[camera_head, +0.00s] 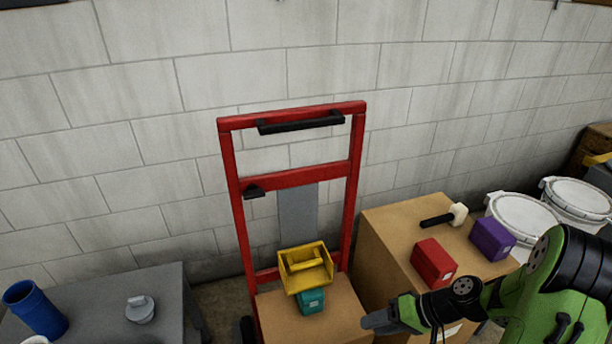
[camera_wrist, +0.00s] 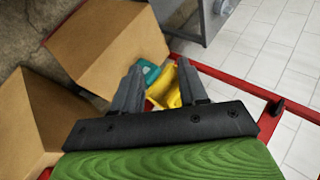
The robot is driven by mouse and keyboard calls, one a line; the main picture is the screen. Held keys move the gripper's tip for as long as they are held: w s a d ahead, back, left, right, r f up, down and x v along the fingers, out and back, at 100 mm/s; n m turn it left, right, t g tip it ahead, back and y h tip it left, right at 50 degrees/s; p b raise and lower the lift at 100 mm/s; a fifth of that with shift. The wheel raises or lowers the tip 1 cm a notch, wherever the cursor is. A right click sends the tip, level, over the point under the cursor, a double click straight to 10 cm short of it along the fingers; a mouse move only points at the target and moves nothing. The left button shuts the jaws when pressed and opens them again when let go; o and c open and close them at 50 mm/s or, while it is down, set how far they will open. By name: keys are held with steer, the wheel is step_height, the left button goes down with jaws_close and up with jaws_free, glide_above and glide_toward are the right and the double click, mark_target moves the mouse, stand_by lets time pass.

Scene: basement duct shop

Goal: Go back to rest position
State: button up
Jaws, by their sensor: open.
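My gripper (camera_head: 380,321) is at the lower right of the head view, at the end of my green and black arm, to the right of the yellow bin. In the wrist view my gripper (camera_wrist: 165,88) shows two dark fingers spread apart, with nothing held between them. Beyond the fingers are the yellow bin (camera_wrist: 187,84) and a teal block (camera_wrist: 151,73). In the head view the yellow bin (camera_head: 306,268) is on a cardboard box, with the teal block (camera_head: 311,301) at its front side.
A red hand truck (camera_head: 239,190) stands against the block wall behind the box (camera_head: 342,300). Another box (camera_head: 385,225) at right carries a red block (camera_head: 433,262), a purple block (camera_head: 492,238) and a mallet (camera_head: 445,216). White buckets (camera_head: 522,213) stand farther right. A grey table (camera_head: 95,300) is at left.

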steer(key=s+a+r+t+h, duration=0.1)
steer(key=s+r+t+h, duration=0.3)
steer(key=s+r+h, duration=1)
step_height(320, 180, up, 19)
steer(key=s+y+p, duration=0.3)
steer(key=y+p, duration=0.1)
steer(key=p, duration=0.8)
steer(key=shift+y, duration=0.4)
steer(key=shift+w+d, duration=0.1)
